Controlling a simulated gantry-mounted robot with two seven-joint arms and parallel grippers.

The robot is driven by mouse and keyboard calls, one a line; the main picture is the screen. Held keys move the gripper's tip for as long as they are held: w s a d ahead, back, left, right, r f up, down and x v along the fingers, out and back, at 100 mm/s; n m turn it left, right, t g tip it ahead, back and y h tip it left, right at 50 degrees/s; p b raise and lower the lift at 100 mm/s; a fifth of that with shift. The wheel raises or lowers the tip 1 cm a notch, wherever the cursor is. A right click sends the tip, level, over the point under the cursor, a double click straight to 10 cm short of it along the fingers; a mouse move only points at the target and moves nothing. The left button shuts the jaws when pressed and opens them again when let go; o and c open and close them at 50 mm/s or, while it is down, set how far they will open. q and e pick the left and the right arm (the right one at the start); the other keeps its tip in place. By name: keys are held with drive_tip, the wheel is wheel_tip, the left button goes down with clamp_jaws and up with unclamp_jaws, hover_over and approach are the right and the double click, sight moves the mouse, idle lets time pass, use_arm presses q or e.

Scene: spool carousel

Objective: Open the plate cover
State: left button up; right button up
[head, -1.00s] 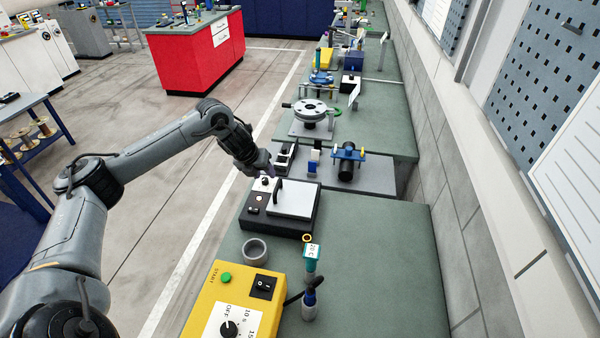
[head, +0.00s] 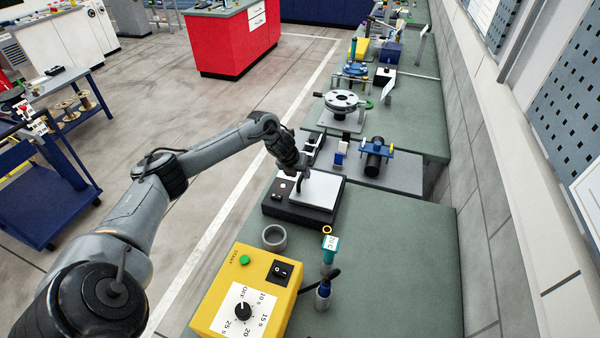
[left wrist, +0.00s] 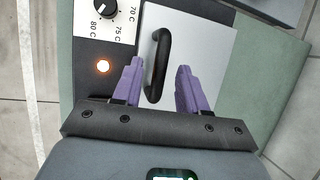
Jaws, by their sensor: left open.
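The plate cover (head: 318,189) is a flat light-grey square lid on a black hot-plate box (head: 293,211) on the green bench. It lies flat and closed in the head view. In the left wrist view the cover (left wrist: 205,42) carries a black bar handle (left wrist: 157,64). My left gripper (left wrist: 157,85) is open, its two purple fingers on either side of the handle's near end; I cannot tell whether they touch it. In the head view my left gripper (head: 299,180) is over the cover's left part and hides the handle. My right gripper is not in view.
The box has a temperature dial (left wrist: 104,8) and a lit orange lamp (left wrist: 103,66) beside the cover. A grey cup (head: 274,237), a yellow timer box (head: 246,292) and a teal-capped bottle (head: 330,250) stand nearer. The bench right of the box is clear.

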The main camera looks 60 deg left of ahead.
use_arm(q)
drive_tip(key=shift+f, duration=0.15)
drive_tip(key=shift+c, duration=0.2)
clamp_jaws()
